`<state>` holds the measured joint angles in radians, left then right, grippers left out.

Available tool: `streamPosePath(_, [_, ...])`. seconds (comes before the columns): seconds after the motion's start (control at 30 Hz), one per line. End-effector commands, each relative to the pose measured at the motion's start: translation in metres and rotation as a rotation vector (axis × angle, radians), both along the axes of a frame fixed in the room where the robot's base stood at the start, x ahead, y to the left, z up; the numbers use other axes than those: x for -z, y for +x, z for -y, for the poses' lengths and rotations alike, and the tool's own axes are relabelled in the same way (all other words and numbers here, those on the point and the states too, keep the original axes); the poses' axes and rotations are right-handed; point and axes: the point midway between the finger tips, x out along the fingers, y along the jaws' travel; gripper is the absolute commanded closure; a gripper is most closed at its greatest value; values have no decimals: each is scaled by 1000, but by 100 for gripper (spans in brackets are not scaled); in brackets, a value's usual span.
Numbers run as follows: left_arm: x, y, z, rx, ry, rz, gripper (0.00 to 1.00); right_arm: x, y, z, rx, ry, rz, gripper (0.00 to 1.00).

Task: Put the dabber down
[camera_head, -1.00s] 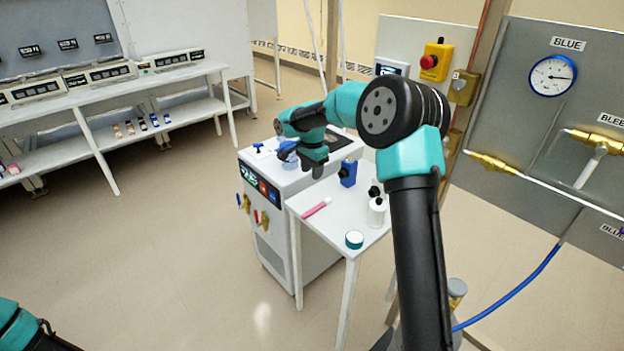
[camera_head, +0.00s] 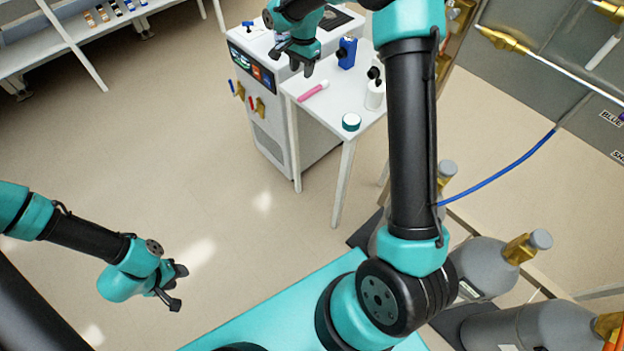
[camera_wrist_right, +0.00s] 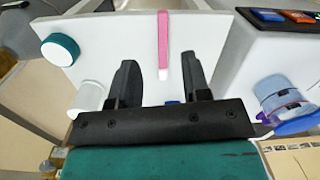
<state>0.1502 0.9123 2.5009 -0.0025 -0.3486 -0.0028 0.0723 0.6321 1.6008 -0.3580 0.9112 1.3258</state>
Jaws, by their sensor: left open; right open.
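My right gripper (camera_head: 295,66) is open above the table's left side, just behind the stick in the head view. Its two dark fingers (camera_wrist_right: 161,78) are apart in the wrist view with nothing clasped. My left gripper (camera_head: 176,286) is open and empty over bare floor at lower left.
A teal-sided round jar (camera_head: 351,122) stands at the table's front corner, beside a white bottle (camera_head: 374,95). The white cabinet (camera_head: 262,95) adjoins at left. Gas cylinders (camera_head: 486,266) stand at lower right.

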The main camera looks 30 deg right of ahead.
Motion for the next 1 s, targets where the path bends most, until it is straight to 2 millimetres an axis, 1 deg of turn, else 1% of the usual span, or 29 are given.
streamPosePath(0.03, [0, 0, 0, 0, 0, 0, 57, 29, -10, -13, -68, 28, -4, 57])
streamPosePath(0.13, [0, 0, 0, 0, 0, 0, 57, 84, -34, -40, -222, 93, 20, 57])
streamPosePath(0.2, [0, 0, 0, 0, 0, 0, 57, 121, -57, -58, -328, 137, 43, 57])
streamPosePath(0.27, [0, 0, 0, 0, 0, 0, 57, 150, -79, -73, -413, 169, 66, 57])
streamPosePath(0.3, [0, 0, 0, 0, 0, 0, 57, 167, -95, -82, -466, 188, 84, 57])
streamPosePath(0.37, [0, 0, 0, 0, 0, 0, 57, 190, -120, -95, -545, 211, 109, 57])
streamPosePath(0.4, [0, 0, 0, 0, 0, 0, 57, 204, -138, -103, -594, 224, 126, 57])
streamPosePath(0.47, [0, 0, 0, 0, 0, 0, 57, 223, -166, -114, -664, 237, 154, 57])
streamPosePath(0.5, [0, 0, 0, 0, 0, 0, 57, 234, -185, -120, -711, 243, 171, 57])
streamPosePath(0.57, [0, 0, 0, 0, 0, 0, 57, 246, -214, -127, -779, 244, 196, 57])
streamPosePath(0.6, [0, 0, 0, 0, 0, 0, 57, 253, -233, -131, -821, 243, 212, 57])
streamPosePath(0.7, [0, 0, 0, 0, 0, 0, 57, 262, -271, -137, -912, 230, 240, 57])
streamPosePath(0.73, [0, 0, 0, 0, 0, 0, 57, 264, -279, -138, -934, 224, 247, 57])
streamPosePath(0.8, [0, 0, 0, 0, 0, 0, 57, 265, -294, -139, -971, 214, 258, 57])
streamPosePath(0.83, [0, 0, 0, 0, 0, 0, 57, 266, -298, -139, -982, 210, 263, 57])
streamPosePath(0.9, [0, 0, 0, 0, 0, 0, 57, 266, -303, -140, -998, 205, 267, 57])
streamPosePath(1.0, [0, 0, 0, 0, 0, 0, 57, 266, -304, -140, -1003, 203, 270, 57])
